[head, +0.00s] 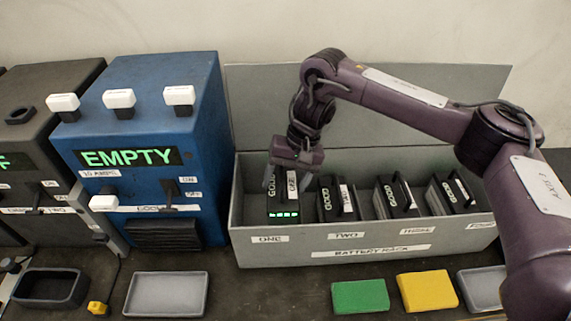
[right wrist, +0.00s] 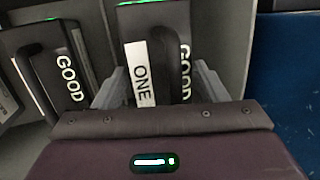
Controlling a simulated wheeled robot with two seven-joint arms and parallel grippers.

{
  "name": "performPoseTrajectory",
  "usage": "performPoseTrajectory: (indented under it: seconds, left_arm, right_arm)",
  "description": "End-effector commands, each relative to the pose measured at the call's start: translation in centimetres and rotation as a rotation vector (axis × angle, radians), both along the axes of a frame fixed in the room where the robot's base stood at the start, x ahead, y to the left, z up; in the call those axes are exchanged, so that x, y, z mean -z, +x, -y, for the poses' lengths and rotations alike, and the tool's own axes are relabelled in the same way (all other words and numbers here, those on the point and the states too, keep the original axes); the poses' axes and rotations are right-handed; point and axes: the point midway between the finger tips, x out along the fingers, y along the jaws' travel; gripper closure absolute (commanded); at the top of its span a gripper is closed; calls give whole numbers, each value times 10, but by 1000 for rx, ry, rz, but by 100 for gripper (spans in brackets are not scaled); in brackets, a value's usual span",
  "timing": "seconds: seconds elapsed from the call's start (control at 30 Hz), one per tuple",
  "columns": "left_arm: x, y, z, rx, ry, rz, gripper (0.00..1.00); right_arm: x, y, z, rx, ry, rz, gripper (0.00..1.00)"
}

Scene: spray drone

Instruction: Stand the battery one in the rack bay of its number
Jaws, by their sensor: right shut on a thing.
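The battery one (head: 283,206) is a dark block with a white label, GOOD lettering and a green light strip. It stands upright in the leftmost bay of the grey battery rack (head: 369,246), behind the front label ONE. My right gripper (head: 292,172) is shut on its top from above. In the right wrist view, battery one (right wrist: 160,25) sits between the two fingers, with its ONE label readable. The rack's front wall hides its lower end, so I cannot tell if it touches the floor. My left gripper is not in view.
Several more GOOD batteries fill the other bays, the nearest in bay two (head: 336,198). A blue machine reading EMPTY (head: 143,160) stands left of the rack. A grey tray (head: 166,294), a green block (head: 360,296) and a yellow block (head: 427,291) lie in front.

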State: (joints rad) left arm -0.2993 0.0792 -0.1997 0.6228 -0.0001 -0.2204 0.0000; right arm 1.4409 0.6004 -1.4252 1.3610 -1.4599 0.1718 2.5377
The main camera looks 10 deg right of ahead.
Motion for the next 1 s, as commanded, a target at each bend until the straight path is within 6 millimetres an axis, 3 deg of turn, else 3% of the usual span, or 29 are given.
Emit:
performPoseTrajectory:
  seconds: [0.6,0.9,0.93,1.0]
  left_arm:
    - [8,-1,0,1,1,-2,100]
    - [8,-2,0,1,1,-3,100]
    - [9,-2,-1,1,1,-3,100]
    - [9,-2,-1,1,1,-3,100]
  right_arm:
    - [52,2,-2,0,7,6,100]
    - [56,2,-2,-1,6,6,100]
    - [60,0,0,0,0,-1,30]
    - [60,0,0,0,0,0,21]
